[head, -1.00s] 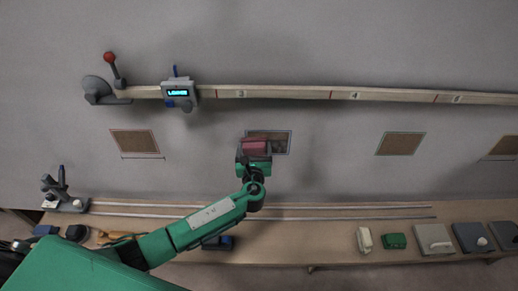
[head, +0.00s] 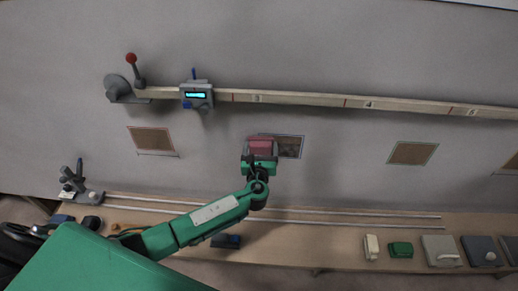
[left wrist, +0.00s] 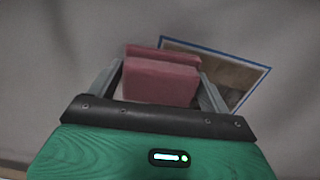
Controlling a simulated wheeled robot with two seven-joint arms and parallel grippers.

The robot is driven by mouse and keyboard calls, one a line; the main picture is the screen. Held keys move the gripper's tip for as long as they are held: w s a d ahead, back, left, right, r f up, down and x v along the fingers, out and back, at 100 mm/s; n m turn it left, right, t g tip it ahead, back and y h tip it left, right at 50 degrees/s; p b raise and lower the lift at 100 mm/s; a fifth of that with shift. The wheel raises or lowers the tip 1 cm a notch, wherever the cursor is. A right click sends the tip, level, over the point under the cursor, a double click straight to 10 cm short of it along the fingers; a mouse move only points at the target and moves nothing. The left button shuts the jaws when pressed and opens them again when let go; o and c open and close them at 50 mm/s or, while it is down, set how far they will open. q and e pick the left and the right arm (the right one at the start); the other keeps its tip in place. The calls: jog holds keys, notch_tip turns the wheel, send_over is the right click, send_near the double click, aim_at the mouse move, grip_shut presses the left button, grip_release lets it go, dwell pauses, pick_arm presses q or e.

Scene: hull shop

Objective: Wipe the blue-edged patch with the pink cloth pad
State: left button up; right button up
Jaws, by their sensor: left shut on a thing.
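The pink cloth pad (head: 261,147) is held between the fingers of my left gripper (head: 260,154), up at the wall. It also shows in the left wrist view (left wrist: 160,78), between the two grey fingers. The blue-edged patch (head: 290,147) is a brown panel on the wall. The pad covers its left part in the head view. In the left wrist view the patch (left wrist: 236,78) shows behind and to the right of the pad. I cannot tell whether the pad touches the wall. My right gripper is not in view.
An orange-edged patch (head: 152,140) and a green-edged patch (head: 412,153) flank it on the wall. A numbered rail (head: 300,99) with a display box (head: 196,95) runs above.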

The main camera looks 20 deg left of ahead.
aim_at(302, 144)
pick_arm(q)
jog(key=shift+w+d+r, duration=0.1)
jog(key=shift+w+d, duration=0.1)
jog(key=shift+d, duration=0.45)
jog(key=shift+w+d, duration=0.15)
jog(key=shift+d, duration=0.45)
jog(key=shift+w+d+f+b, duration=0.1)
jog(key=shift+w+d+b, duration=0.25)
jog(key=shift+d, duration=0.9)
jog(key=shift+w+d+f+b, duration=0.1)
jog(key=shift+w+d+b, duration=0.25)
jog(key=shift+d, duration=0.85)
jog(key=shift+w+d+b, duration=0.25)
jog(key=shift+w+d, duration=0.1)
jog(key=shift+d, duration=0.9)
jog(key=shift+w+d+r+b, duration=0.1)
jog(key=shift+w+d+b, duration=0.2)
jog(key=shift+d, duration=0.7)
jog(key=shift+w+d+b, duration=0.2)
jog(key=shift+w+d, duration=0.1)
jog(key=shift+d, duration=0.65)
jog(key=shift+o, duration=1.3)
jog(key=shift+c, duration=1.3)
jog(key=shift+s, duration=0.1)
jog(key=shift+s+p, duration=0.3)
jog(key=shift+s+d, duration=0.1)
jog(key=shift+s, duration=0.1)
